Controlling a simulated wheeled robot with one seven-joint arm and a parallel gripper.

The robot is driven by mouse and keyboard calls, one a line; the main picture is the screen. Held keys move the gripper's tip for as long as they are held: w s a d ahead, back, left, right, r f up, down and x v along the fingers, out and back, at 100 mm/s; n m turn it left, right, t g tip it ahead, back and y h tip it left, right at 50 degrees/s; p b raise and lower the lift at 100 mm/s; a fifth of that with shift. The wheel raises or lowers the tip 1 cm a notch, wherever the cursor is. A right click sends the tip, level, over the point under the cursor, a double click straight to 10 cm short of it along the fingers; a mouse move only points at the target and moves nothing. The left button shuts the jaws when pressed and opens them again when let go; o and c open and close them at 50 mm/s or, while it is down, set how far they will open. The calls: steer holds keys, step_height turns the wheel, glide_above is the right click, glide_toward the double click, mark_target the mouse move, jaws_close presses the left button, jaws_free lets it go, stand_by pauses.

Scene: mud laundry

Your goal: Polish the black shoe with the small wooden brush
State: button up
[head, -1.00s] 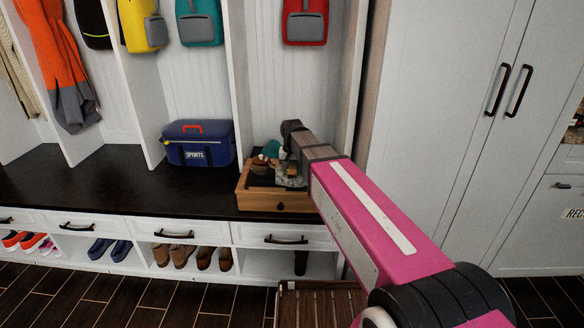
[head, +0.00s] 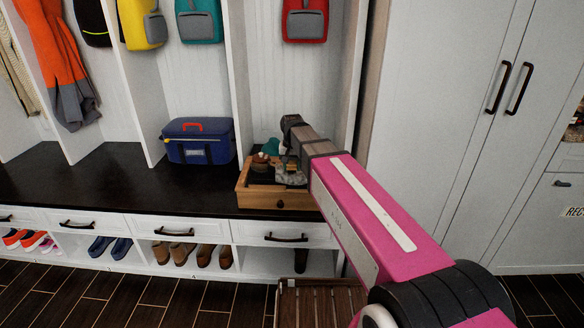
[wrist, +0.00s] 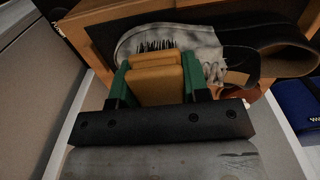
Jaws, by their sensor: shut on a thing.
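My gripper (wrist: 156,82), with green fingers, is shut on the small wooden brush (wrist: 155,88), a tan block between the fingers. Dark bristle-like strokes show at its far end. The black shoe (wrist: 208,44) lies just beyond, with a mottled grey-white surface toward its toe and a dark opening with a tan inside at right. The brush end overlaps the shoe in the wrist view; I cannot tell whether they touch. In the head view, the shoe (head: 290,178) shows as a grey patch in the wooden tray (head: 262,197), and my arm partly hides it.
The tray stands on the dark bench top (head: 120,185). A brown-topped item (head: 261,162) and a teal one (head: 271,147) are also in it. A blue bag (head: 200,142) stands to the left. The cubby's right wall is close to my arm. Bench left of the bag is clear.

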steer(key=shift+d, duration=0.3)
steer(key=shift+d, duration=0.2)
steer(key=shift+f, duration=0.7)
stand_by(1.1)
steer(key=shift+w, duration=1.85)
steer(key=shift+s+d+r, duration=0.1)
steer(key=shift+s+d, duration=0.05)
steer(key=shift+s, duration=0.8)
steer(key=shift+s+d, duration=0.15)
steer(key=shift+s, duration=0.75)
steer(key=shift+f, duration=0.2)
